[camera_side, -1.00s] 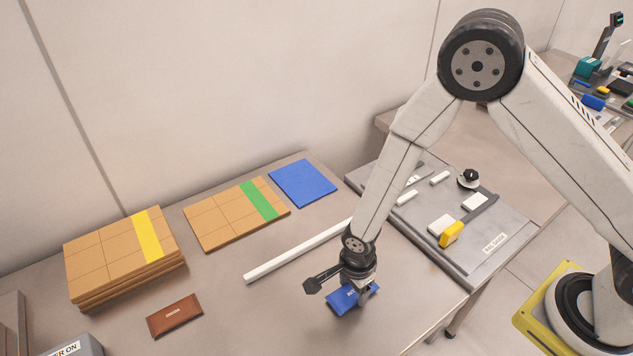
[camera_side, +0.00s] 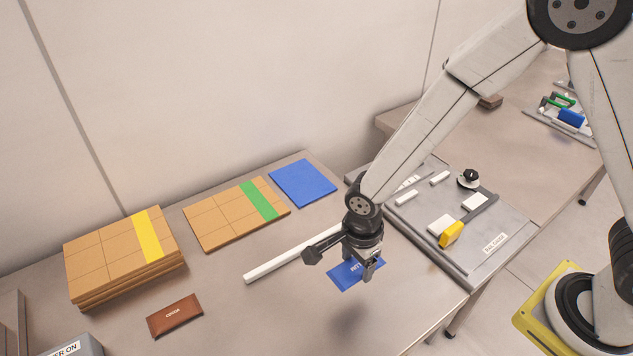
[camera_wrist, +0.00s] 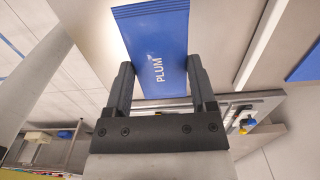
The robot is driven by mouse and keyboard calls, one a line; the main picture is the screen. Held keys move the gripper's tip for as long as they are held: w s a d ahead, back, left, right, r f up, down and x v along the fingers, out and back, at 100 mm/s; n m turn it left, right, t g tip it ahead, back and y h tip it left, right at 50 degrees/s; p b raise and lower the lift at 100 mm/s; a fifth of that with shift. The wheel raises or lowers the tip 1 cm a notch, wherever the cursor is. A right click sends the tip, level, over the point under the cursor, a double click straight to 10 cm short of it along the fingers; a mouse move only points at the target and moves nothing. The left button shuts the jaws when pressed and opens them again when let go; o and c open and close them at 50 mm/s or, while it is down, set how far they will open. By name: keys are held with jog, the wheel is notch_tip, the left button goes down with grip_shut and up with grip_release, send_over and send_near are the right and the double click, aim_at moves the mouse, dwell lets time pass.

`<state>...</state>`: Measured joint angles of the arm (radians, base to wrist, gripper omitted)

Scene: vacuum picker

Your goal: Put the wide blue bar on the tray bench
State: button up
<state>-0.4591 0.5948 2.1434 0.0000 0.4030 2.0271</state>
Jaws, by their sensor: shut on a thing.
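My gripper (camera_side: 368,272) is shut on a wide, flat blue bar (camera_side: 348,279). In the wrist view the bar (camera_wrist: 150,30) lies between both fingers (camera_wrist: 160,78) and reads "PLUM" in white. The bar hangs above the grey bench (camera_side: 270,318), and a soft shadow shows beneath it. The fingers cover part of the bar. I cannot tell which surface is called the tray bench; another bench (camera_side: 520,150) stands at the back right, with a grey tray of items at its far end.
A white rod (camera_side: 285,260) lies behind the bar. A blue square (camera_side: 303,182), green-striped board (camera_side: 225,220), yellow-striped stack (camera_side: 118,262) and brown bar (camera_side: 173,315) lie left. A grey board with white pieces and a yellow block (camera_side: 452,234) is right.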

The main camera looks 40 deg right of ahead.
jog(key=shift+r, duration=0.1)
dwell(0.7)
jog(key=a+n, duration=0.2)
jog(key=n, duration=0.1)
jog(key=shift+w+r+n, duration=0.1)
jog(key=shift+w+n, duration=0.1)
jog(key=shift+n, duration=0.1)
jog(key=s+a+r+n, duration=0.1)
jog(key=a+n, duration=0.8)
jog(key=n, duration=0.7)
jog(key=s+a+r+n, duration=0.1)
jog(key=a+r+n, duration=0.1)
jog(key=a+n, duration=0.8)
jog(key=n, duration=0.6)
jog(key=shift+s, duration=0.25)
jog(key=shift+w+a, duration=0.1)
